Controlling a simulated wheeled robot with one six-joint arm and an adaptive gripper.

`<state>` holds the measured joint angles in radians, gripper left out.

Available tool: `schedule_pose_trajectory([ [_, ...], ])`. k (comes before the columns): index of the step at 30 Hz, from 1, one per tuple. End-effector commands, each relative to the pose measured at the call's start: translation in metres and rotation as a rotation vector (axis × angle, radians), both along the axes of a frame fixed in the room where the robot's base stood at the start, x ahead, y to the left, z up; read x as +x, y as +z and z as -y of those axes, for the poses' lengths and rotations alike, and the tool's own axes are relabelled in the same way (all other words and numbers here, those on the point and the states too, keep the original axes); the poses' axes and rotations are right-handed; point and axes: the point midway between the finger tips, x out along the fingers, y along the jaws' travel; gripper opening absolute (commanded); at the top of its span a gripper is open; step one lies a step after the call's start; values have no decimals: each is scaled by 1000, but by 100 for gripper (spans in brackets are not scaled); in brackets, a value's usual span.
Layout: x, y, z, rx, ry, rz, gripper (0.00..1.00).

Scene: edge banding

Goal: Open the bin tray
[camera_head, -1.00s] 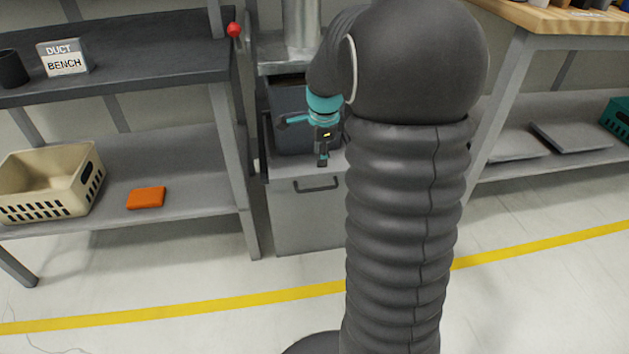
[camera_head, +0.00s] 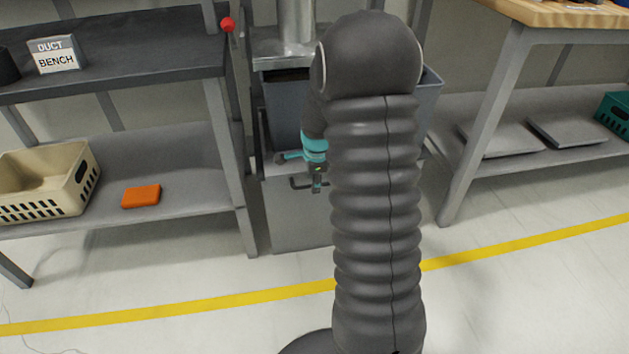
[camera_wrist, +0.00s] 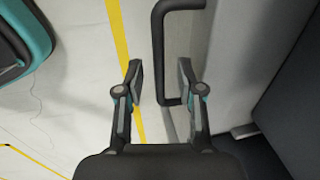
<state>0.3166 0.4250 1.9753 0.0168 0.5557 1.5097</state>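The bin tray is a light grey front (camera_head: 298,225) under the duct, with a dark bar handle (camera_head: 297,186) near its top edge. A dark grey bin (camera_head: 287,108) stands behind and above that front. My gripper (camera_head: 317,188) is at the handle's right part, pointing down, and my arm hides the right of the tray. In the wrist view my gripper (camera_wrist: 160,82) is open, its two fingers apart. The handle (camera_wrist: 158,55) runs between the fingertips, apart from both in the picture. The tray front (camera_wrist: 228,65) lies to its right.
The duct bench (camera_head: 130,65) stands at left, its leg close to the tray; its lower shelf holds a cream basket (camera_head: 50,185) and an orange block (camera_head: 141,196). A wooden-top bench (camera_head: 570,16) is at right. The floor with a yellow line (camera_head: 250,299) is clear in front.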

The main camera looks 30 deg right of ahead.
Motion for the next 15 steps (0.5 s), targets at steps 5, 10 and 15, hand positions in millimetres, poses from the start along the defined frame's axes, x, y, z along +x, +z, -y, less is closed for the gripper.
schedule_pose_trajectory([
  [5, 0, -1, 0, 0, 0, 0, 37],
  [10, 0, -1, 0, 0, 0, -1, 20],
  [15, 0, -1, 0, 0, 0, -1, 0],
])
